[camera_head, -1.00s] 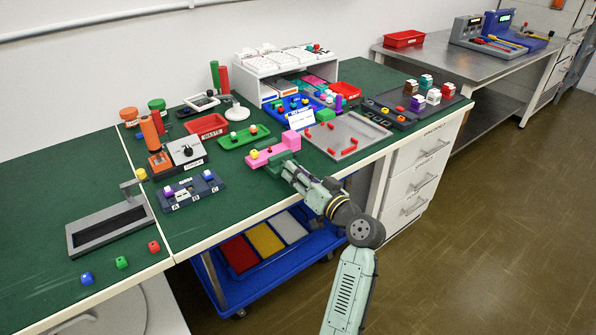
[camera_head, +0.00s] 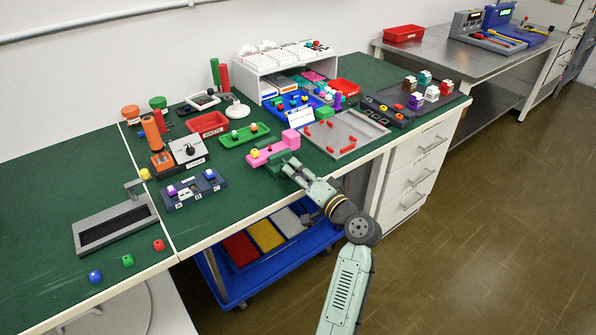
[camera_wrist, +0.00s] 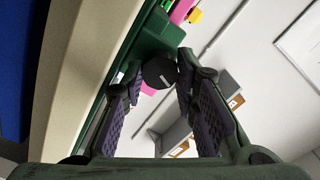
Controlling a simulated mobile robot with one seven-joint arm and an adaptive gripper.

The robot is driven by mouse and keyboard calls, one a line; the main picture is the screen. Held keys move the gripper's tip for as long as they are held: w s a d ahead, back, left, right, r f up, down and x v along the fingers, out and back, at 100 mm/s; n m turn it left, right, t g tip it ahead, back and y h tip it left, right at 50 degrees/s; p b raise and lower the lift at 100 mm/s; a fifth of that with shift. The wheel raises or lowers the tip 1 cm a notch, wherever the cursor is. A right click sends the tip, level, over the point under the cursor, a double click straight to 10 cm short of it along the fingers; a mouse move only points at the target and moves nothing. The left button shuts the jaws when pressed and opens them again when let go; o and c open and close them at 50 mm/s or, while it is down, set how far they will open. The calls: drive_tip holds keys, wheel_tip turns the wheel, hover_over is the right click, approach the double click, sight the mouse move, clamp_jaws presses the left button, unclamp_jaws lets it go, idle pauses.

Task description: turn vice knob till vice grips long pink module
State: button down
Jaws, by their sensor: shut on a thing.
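The green vice (camera_head: 281,157) stands at the front edge of the green table. The long pink module (camera_head: 264,153) lies at the vice, with a yellow button on its left part. Whether the jaws touch it is too small to tell. My gripper (camera_head: 288,168) is at the front of the vice. In the wrist view my gripper (camera_wrist: 158,78) has its two fingers on either side of the dark round vice knob (camera_wrist: 160,72), shut on it. The green vice body (camera_wrist: 155,35) is behind the knob, and pink shows past it.
A larger pink block (camera_head: 291,139) is beside the module. A green tray (camera_head: 235,140) stands to the left, and a grey tray (camera_head: 345,145) with red pieces to the right. The table's pale front edge (camera_head: 225,232) runs close below my gripper.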

idle(0.3)
drive_tip(key=c, duration=1.3)
unclamp_jaws()
drive_tip(key=shift+f, duration=0.1)
